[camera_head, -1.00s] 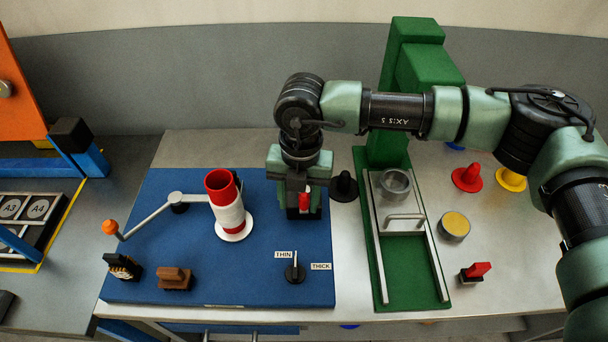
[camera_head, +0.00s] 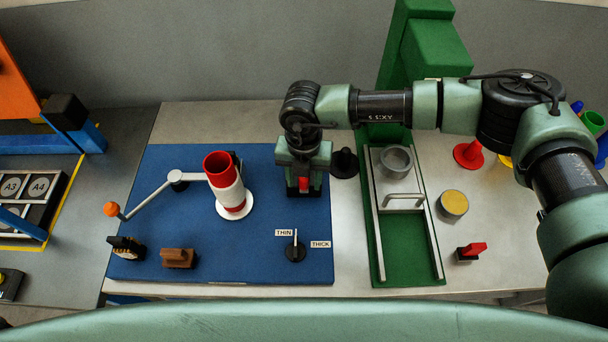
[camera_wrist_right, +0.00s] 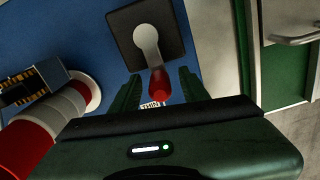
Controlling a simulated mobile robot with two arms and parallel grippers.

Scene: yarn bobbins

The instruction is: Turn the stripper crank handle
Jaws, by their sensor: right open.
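A crank (camera_head: 148,200) with a grey arm and an orange knob (camera_head: 111,208) is on the blue board (camera_head: 210,268), pivoting at a black hub beside the red-and-white bobbin (camera_head: 228,187). A second lever, with a red knob (camera_head: 304,185), is at my right gripper (camera_head: 304,192). In the right wrist view this lever has a pale arm (camera_wrist_right: 147,42) on a dark square base (camera_wrist_right: 120,40). Its red knob (camera_wrist_right: 158,85) lies between the open fingers of my right gripper (camera_wrist_right: 158,88). Whether the fingers touch it is not clear. My left gripper is out of view.
A THIN/THICK dial (camera_head: 295,252), a brown block (camera_head: 178,258) and a black item (camera_head: 128,247) are on the board's front part. A green machine (camera_head: 410,265) with metal rails stands right of the board. A black peg (camera_head: 344,162) stands close right of my gripper.

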